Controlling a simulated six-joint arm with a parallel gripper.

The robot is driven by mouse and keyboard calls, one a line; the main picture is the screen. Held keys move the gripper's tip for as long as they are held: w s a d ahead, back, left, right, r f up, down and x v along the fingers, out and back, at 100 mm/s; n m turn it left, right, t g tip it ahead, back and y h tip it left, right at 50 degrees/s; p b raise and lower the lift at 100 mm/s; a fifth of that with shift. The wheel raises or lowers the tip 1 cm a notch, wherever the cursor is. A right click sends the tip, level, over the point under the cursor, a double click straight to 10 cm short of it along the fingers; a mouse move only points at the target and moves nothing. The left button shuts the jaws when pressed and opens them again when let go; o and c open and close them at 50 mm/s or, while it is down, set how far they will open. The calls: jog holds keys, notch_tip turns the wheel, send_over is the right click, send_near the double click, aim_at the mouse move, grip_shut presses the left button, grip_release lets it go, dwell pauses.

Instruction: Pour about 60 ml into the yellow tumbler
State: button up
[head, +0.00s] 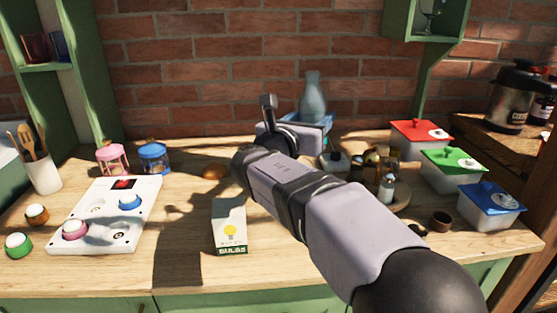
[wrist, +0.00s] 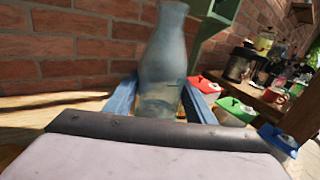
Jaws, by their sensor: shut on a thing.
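A tall blue-grey glass carafe (head: 313,95) stands upright at the back of the table, near the brick wall. My gripper (head: 318,124) is shut on its lower part. In the wrist view the carafe (wrist: 163,60) sits between the two blue fingers of my gripper (wrist: 160,100). Its base is hidden by my wrist in that view, and I cannot tell how much liquid is inside. I cannot make out a yellow tumbler in either view. My arm covers part of the middle of the table.
A bulbs carton (head: 230,226) stands front centre. Left are a white knob panel (head: 115,220), a pink lantern (head: 112,158) and a blue one (head: 154,157). Right are small items on a round board (head: 402,198), a brown cup (head: 440,221) and red-, green- and blue-lidded tubs (head: 490,205).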

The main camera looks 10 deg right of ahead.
jog(key=shift+r+m+b, duration=0.25)
jog(key=shift+m+b, duration=0.05)
jog(key=shift+b, duration=0.05)
jog(key=shift+r, duration=0.1)
dwell(2.0)
